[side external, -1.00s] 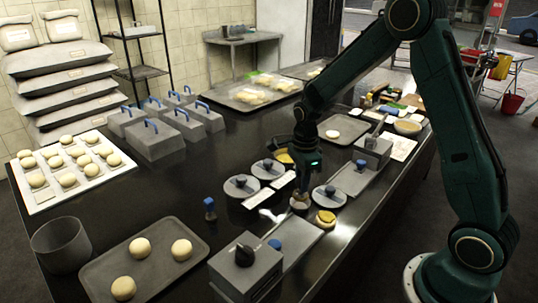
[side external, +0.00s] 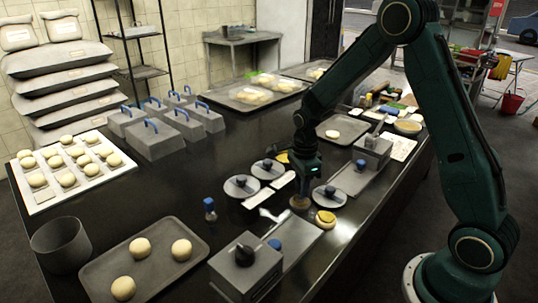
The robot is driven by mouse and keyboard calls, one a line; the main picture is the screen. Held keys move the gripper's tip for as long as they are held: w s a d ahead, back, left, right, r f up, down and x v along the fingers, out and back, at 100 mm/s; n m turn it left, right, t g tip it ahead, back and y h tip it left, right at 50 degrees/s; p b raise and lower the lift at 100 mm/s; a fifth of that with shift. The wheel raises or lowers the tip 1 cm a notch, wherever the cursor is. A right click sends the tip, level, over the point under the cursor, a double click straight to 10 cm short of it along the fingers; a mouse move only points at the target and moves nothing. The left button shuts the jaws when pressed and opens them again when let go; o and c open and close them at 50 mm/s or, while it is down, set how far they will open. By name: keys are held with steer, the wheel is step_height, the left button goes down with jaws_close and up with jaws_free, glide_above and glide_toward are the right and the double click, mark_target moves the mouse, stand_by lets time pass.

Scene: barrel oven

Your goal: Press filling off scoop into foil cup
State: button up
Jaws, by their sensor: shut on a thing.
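My gripper (side external: 302,186) points down over the front middle of the dark counter. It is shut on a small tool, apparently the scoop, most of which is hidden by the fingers. A round brownish thing (side external: 299,202) shows right below the fingertips; I cannot tell whether it is the scoop's end or a cup. A small round cup with yellow filling (side external: 325,217) sits just right of and in front of the gripper, apart from it. A bowl of yellow filling (side external: 283,157) is partly hidden behind the gripper. Whether filling clings to the scoop is too small to tell.
Grey discs with blue knobs (side external: 241,186) stand left of the gripper, and another (side external: 323,196) close on its right. A small blue-capped bottle (side external: 210,209) stands further left. A grey box (side external: 245,265) and tray (side external: 145,260) lie in front.

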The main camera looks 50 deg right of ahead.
steer(key=shift+f, duration=0.7)
stand_by(1.6)
steer(key=shift+r, duration=0.1)
steer(key=shift+r, duration=3.4)
